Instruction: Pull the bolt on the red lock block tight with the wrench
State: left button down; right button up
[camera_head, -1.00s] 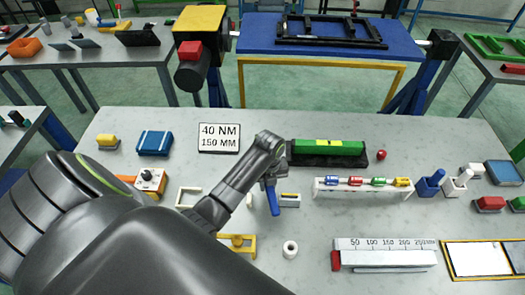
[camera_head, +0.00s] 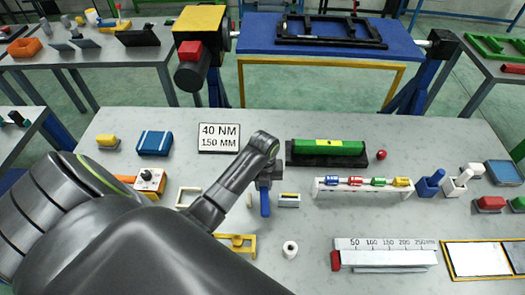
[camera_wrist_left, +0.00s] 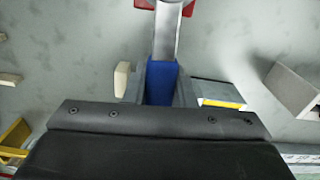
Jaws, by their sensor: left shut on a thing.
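My left gripper (camera_head: 267,183) is shut on the wrench's blue handle (camera_head: 265,203), low over the middle of the table. In the left wrist view the blue handle (camera_wrist_left: 160,82) sits between the fingers, and the wrench's grey metal shaft (camera_wrist_left: 167,35) runs away to the top edge. A red part (camera_wrist_left: 189,8), which may be the red lock block, shows on both sides of the shaft there, cut off by the frame. The wrench's head and the bolt are out of that frame, and my arm hides that spot in the head view. My right gripper is not in view.
A green bar in a black tray (camera_head: 328,160) lies behind my gripper. A white rack (camera_head: 362,190) with small coloured pieces stands to the right. A small block with a yellow strip (camera_head: 289,200) is close beside the handle. A white ring (camera_head: 290,249) and a ruler stand (camera_head: 385,254) lie nearer.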

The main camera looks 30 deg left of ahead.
pick_arm(q)
jog(key=shift+w+d+n, duration=0.15)
jog(key=shift+n, duration=0.15)
dwell(0.4)
jog(key=shift+r, duration=3.05)
